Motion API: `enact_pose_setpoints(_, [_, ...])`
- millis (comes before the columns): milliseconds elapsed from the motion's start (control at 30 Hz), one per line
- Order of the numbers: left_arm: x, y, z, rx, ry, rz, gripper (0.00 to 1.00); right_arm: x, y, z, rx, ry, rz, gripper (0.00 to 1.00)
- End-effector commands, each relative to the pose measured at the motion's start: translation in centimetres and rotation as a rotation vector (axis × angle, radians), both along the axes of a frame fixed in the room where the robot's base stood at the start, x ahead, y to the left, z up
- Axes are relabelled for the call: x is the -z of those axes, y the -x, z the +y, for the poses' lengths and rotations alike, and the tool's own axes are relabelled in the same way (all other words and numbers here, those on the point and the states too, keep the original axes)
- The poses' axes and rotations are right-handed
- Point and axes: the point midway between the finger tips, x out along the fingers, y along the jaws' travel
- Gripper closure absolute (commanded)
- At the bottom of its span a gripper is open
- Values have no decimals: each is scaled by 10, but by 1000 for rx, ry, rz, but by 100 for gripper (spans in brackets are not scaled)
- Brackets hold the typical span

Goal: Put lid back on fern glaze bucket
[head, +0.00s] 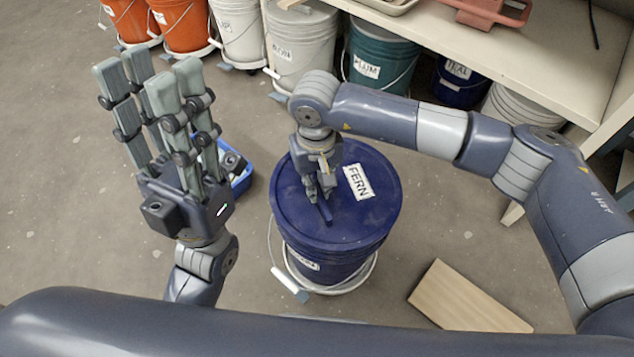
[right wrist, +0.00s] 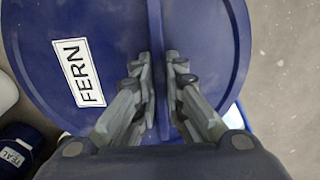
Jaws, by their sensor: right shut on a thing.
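The dark blue fern bucket (head: 335,262) stands upright on the floor in the middle of the head view. Its blue lid (head: 375,215), with a white FERN label (head: 358,182), lies over the bucket's mouth; I cannot tell whether it is fully seated. In the right wrist view the lid (right wrist: 110,28) fills most of the picture, and an upright blue ridge runs between the fingers. My right gripper (head: 322,192) is shut on that ridge from above. My left gripper (head: 150,80) is open and empty, fingers pointing up, left of the bucket.
A blue tub (head: 243,182) sits on the floor behind my left gripper. A wooden board (head: 465,298) lies right of the bucket. Several buckets, including a green one (head: 380,60), line the back under a shelf (head: 500,50). The left floor is clear.

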Motion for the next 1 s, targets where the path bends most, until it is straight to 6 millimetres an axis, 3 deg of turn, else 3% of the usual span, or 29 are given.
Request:
enact_pose_setpoints(967, [9, -1, 0, -2, 0, 3, 65, 3, 0, 0, 0, 0, 0, 100])
enact_pose_setpoints(1000, [9, -1, 0, -2, -1, 4, 65, 3, 0, 0, 0, 0, 0, 85])
